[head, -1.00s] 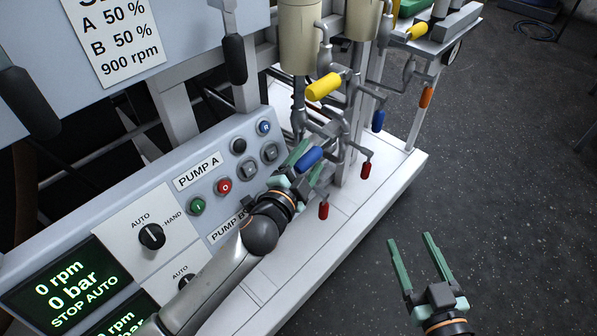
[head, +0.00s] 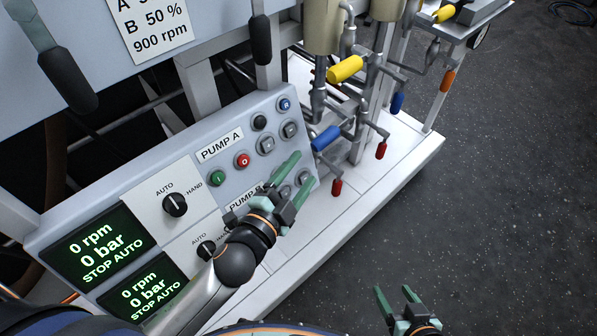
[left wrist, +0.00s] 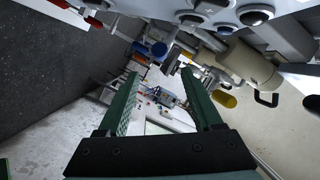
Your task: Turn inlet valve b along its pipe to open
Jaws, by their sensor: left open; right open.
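No valve label is readable, so I cannot tell which handle is inlet valve b. A large blue valve handle (head: 326,138) and a large yellow one (head: 346,69) stick out from the pipework towards me. Smaller blue (head: 397,102), red (head: 337,187) and orange (head: 447,80) handles hang on pipes nearby. My left gripper (head: 304,169) is open and empty, before the pump panel, just below and left of the large blue handle, apart from it. In the left wrist view a blue handle (left wrist: 158,49) shows beyond the open fingers. My right gripper (head: 394,290) is open over the floor.
The pump panel (head: 130,200) with buttons, knobs and screens lies under and left of my left arm. Dark levers (head: 262,40) hang above it. The white skid base (head: 375,165) runs below the pipes. The dark floor (head: 500,200) at right is clear.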

